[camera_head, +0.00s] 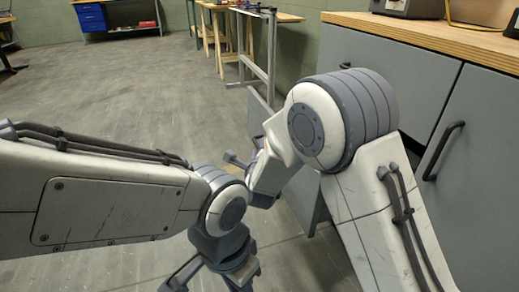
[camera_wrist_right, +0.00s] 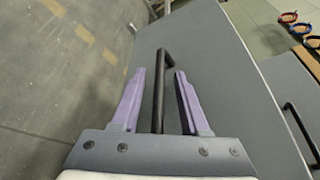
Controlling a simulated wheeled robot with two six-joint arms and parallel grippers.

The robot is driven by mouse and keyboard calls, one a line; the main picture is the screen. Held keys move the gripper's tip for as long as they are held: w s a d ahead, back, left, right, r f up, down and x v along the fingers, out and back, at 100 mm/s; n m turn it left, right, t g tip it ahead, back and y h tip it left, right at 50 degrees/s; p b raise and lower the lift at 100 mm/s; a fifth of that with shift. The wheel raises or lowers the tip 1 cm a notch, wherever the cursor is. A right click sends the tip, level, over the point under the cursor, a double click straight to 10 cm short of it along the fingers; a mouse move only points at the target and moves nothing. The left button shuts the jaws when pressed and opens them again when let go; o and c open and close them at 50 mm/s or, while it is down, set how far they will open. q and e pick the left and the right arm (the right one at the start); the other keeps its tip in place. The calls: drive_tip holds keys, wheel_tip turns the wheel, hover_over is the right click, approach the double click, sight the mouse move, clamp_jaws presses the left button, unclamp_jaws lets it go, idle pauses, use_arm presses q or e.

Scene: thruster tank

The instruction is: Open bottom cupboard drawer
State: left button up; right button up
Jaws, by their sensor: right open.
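The grey cupboard (camera_head: 385,75) stands at the right of the head view under a wooden top. A grey front with a black bar handle (camera_wrist_right: 160,85) fills the middle of the right wrist view. My right gripper (camera_wrist_right: 161,73) is open, with one purple finger on each side of this handle; I cannot tell whether they touch it. In the head view my right arm hides the handle and much of the lower cupboard. A grey panel (camera_head: 308,200) shows below that arm, standing out from the cupboard. My left gripper (camera_head: 190,279) is low in the head view, partly cut off.
Another cupboard front with a black handle (camera_head: 443,150) is at the right. A metal-framed stand (camera_head: 270,50) and wooden tables are behind. The grey floor (camera_head: 110,90) between is clear.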

drive_tip(key=shift+s, duration=0.1)
drive_tip(key=shift+s+r, duration=0.2)
drive_tip(key=shift+s, duration=0.1)
drive_tip(key=p+v, duration=0.3)
drive_tip(key=v, duration=0.6)
drive_tip(key=shift+s, duration=0.35)
